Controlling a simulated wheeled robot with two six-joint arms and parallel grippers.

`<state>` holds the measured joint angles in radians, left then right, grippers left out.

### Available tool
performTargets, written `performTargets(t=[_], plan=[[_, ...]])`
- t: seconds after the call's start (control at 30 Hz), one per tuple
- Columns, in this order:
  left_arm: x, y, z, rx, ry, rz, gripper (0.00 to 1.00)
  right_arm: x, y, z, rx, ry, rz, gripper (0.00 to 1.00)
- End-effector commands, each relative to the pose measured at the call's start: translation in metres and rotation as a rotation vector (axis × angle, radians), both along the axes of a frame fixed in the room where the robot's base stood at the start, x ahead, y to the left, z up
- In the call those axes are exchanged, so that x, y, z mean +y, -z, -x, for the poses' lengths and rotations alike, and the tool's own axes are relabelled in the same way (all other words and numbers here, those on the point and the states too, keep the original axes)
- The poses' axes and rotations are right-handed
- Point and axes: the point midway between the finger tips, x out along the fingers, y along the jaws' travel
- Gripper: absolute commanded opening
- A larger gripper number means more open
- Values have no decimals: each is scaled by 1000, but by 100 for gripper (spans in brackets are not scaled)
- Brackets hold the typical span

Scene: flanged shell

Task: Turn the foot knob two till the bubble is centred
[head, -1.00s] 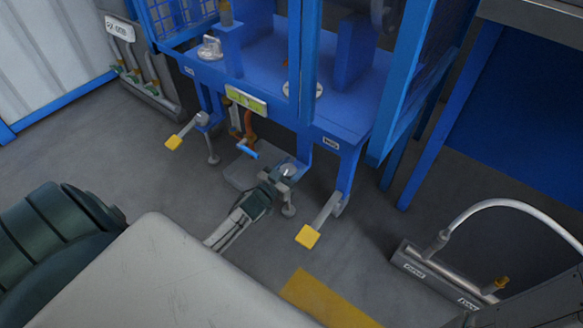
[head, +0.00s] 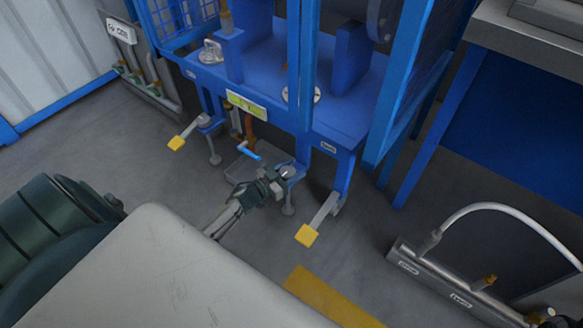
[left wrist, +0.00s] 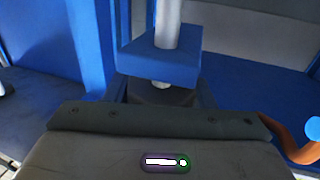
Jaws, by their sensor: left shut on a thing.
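The blue stand has a yellow-green level strip (head: 246,104) on its front edge; its bubble is too small to read. A grey foot knob (head: 288,172) sits on a blue bracket low at the stand's front, above a thin levelling foot (head: 288,210). My left gripper (head: 279,184) is at this knob and shut on it, reaching in from the lower left. The fingertips partly cover the knob. In the left wrist view my gripper's body fills the bottom, and a blue block (left wrist: 160,58) with a pale post shows beyond. My right gripper is not in view.
Yellow-ended pedals (head: 307,235) and (head: 176,143) stick out on both sides. A blue-handled crank (head: 248,152) is just left of the gripper. A grey rail with a curved hose (head: 450,275) lies at right.

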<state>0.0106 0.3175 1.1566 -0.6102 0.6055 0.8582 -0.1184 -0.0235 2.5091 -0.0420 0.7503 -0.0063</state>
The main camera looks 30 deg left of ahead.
Motion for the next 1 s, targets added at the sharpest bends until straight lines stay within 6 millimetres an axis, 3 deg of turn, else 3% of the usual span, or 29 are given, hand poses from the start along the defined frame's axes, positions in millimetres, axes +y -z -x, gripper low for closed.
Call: performTargets(t=[0.6, 1.0], plan=[[-4, 1, 2, 0, 329, -1, 26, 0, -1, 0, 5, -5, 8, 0], [-6, 0, 4, -1, 429, 1, 26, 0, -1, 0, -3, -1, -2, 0]])
